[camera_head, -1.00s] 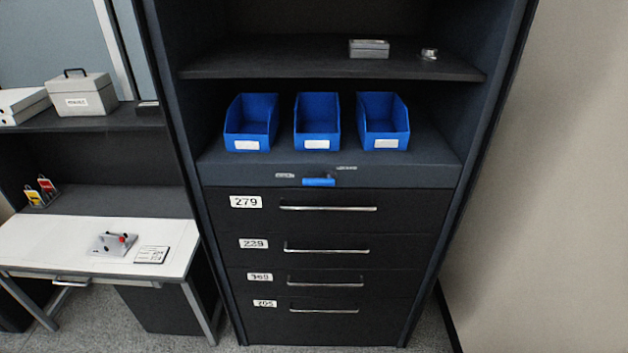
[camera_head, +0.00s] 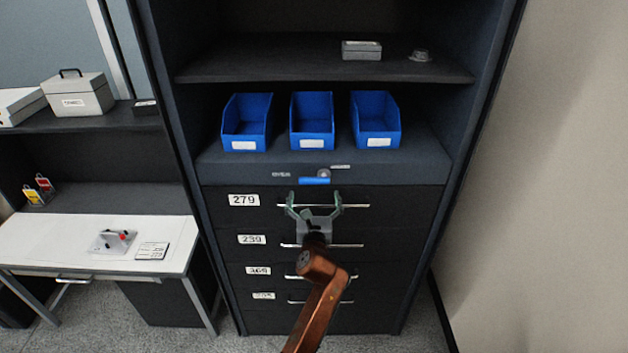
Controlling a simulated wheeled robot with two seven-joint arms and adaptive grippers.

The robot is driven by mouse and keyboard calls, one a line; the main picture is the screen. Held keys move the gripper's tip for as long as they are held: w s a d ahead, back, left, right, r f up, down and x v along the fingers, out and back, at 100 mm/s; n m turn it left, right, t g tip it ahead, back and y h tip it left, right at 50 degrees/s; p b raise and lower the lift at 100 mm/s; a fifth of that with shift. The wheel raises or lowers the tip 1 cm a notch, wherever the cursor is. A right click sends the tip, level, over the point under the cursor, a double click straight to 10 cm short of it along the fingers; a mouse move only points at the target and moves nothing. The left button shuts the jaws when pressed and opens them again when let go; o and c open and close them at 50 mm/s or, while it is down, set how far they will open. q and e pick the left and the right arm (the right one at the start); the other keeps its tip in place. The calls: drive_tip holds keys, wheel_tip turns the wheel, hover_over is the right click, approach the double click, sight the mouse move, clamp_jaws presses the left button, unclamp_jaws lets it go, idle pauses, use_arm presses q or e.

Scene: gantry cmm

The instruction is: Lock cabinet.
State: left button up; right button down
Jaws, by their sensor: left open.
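The dark cabinet (camera_head: 222,290) stands in the middle, with several drawers below an open shelf space. A blue lock handle (camera_head: 314,181) sits on the strip above the top drawer, with a small round grey part (camera_head: 324,173) just above it. Small labels flank it. My left gripper (camera_head: 314,200) is open and empty in front of the top drawer, its fingers pointing up just below the blue handle. It covers part of the top drawer's bar handle (camera_head: 355,206). I cannot tell whether it touches anything. My right gripper is not in view.
Three blue bins (camera_head: 312,120) stand on the cabinet's lower shelf. A grey box (camera_head: 361,50) and a small metal piece (camera_head: 420,55) lie on the upper shelf. A white desk (camera_head: 60,240) stands at left. A bare wall (camera_head: 560,180) is close at right.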

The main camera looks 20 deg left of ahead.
sight(314, 181)
use_arm(q)
drive_tip(key=shift+w+a+r, duration=0.15)
drive_tip(key=shift+w, duration=0.25)
drive_tip(key=x, duration=0.6)
drive_tip(key=shift+w, duration=0.4)
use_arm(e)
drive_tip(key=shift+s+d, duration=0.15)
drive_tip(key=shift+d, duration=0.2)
